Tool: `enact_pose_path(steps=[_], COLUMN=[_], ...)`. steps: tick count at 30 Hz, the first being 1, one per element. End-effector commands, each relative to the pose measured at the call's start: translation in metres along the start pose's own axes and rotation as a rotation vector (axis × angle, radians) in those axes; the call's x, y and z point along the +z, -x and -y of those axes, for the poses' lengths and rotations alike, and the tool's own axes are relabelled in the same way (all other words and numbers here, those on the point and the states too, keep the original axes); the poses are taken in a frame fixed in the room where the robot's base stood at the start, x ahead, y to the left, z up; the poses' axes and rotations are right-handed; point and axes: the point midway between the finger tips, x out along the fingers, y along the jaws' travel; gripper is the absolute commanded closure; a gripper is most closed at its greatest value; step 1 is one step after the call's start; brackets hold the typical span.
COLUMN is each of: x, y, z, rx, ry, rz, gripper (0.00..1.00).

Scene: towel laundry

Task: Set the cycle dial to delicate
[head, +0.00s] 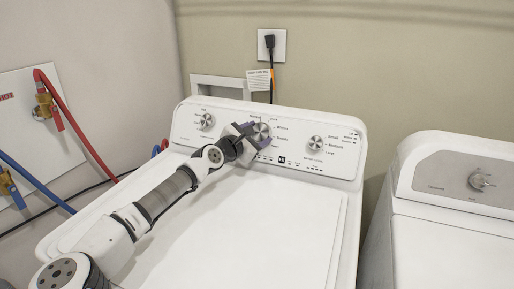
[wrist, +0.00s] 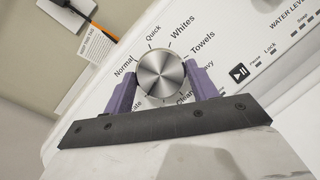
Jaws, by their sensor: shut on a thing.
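The cycle dial (head: 261,131) is a round silver knob at the middle of the washer's white control panel. In the wrist view the dial (wrist: 160,76) sits between the two purple fingers of my gripper (wrist: 158,88), which are shut on its sides. Labels around it read Normal, Quick, Whites, Towels and a partly covered "Heavy". A label ending in "ate" (wrist: 136,104) and one starting "Clean" show low beside the fingers, partly hidden. I cannot tell which label the dial points to. In the head view my gripper (head: 254,133) reaches the panel from the lower left.
Two more knobs flank the dial, a left knob (head: 206,121) and a right knob (head: 316,143). The washer lid (head: 265,215) is closed below. A second white machine (head: 455,190) stands at right. Red and blue hoses (head: 75,125) hang at left.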

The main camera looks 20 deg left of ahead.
Motion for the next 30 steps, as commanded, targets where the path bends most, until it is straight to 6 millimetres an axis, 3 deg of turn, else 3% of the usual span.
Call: enact_pose_path(steps=[22, 23, 27, 30], x=[-0.0003, -0.0003, -0.0001, 0.0000], y=[-0.0002, -0.0002, -0.0002, -0.0002], z=[0.0000, 0.0000, -0.0002, -0.0003], rx=[-0.043, -0.043, -0.043, -0.042], ry=[-0.085, -0.086, -0.085, -0.084], rz=[-0.001, -0.001, -0.001, -0.001], gripper=[0.65, 0.41, 0.23, 0.21])
